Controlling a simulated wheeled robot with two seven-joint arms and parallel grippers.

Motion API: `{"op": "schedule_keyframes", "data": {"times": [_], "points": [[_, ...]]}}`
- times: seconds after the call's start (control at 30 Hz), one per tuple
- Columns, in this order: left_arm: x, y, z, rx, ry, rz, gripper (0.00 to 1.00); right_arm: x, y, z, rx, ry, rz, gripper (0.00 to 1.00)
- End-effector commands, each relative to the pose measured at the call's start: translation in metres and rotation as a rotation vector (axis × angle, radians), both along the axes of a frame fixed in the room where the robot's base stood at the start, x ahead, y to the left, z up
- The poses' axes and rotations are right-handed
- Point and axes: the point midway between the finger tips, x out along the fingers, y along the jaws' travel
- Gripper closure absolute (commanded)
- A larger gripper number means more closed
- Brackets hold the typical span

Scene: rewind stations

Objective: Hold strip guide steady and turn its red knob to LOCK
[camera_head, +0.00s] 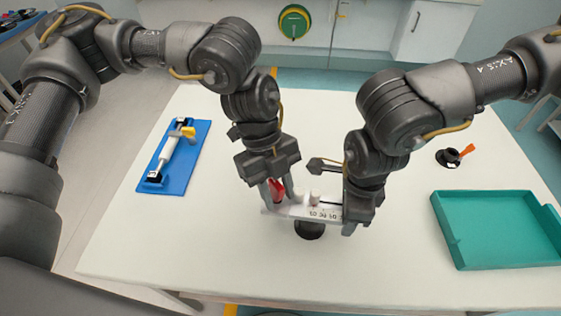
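The strip guide (298,211) is a pale bar with dark lettering on its near face, on a round black foot (310,230) at the middle of the table. Its red knob (277,188) is at the bar's left end. My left gripper (277,194) points down there, with a finger on each side of the knob and little gap showing. My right gripper (349,222) is at the bar's right end, one finger against its near side; its other finger is hidden, so its grip cannot be told. The knob's pointer and LOCK mark cannot be made out.
A blue board (196,160) with a white cylinder and yellow part lies at left. A teal tray (490,262) stands at right. Behind it is a small black holder (447,157) with an orange piece. The table's front area is clear.

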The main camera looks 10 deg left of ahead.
Motion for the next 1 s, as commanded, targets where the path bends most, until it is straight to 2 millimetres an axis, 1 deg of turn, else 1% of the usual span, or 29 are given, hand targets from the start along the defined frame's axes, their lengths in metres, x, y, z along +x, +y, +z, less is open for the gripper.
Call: {"op": "schedule_keyframes", "data": {"times": [0.13, 0.23, 0.3, 0.77, 0.8, 0.87, 1.0], "points": [[0.0, -0.001, 0.001, 0.0, -0.004, -0.123, 0.65, -0.001, 0.001, 0.0, 0.004, 0.002, 0.004, 0.83], [0.002, 0.001, 0.003, 0.002, -0.005, -0.247, 0.65, -0.001, 0.001, 0.0, 0.003, 0.001, 0.003, 0.83], [0.007, 0.004, 0.019, -0.004, -0.005, -0.235, 0.65, -0.001, 0.001, 0.0, 0.003, 0.001, 0.003, 0.83], [0.038, 0.024, 0.111, -0.004, -0.005, -0.231, 0.65, 0.0, 0.001, 0.0, 0.002, 0.001, 0.001, 0.83], [0.039, 0.025, 0.114, -0.009, -0.006, -0.257, 0.65, 0.0, 0.001, 0.0, 0.002, 0.001, 0.001, 0.83], [0.036, 0.025, 0.112, -0.042, -0.018, -0.355, 0.65, 0.0, 0.001, 0.0, 0.002, 0.001, 0.001, 0.83], [0.029, 0.02, 0.117, -0.147, -0.04, -0.569, 0.65, 0.0, 0.001, 0.0, 0.002, 0.001, 0.001, 0.83]]}}
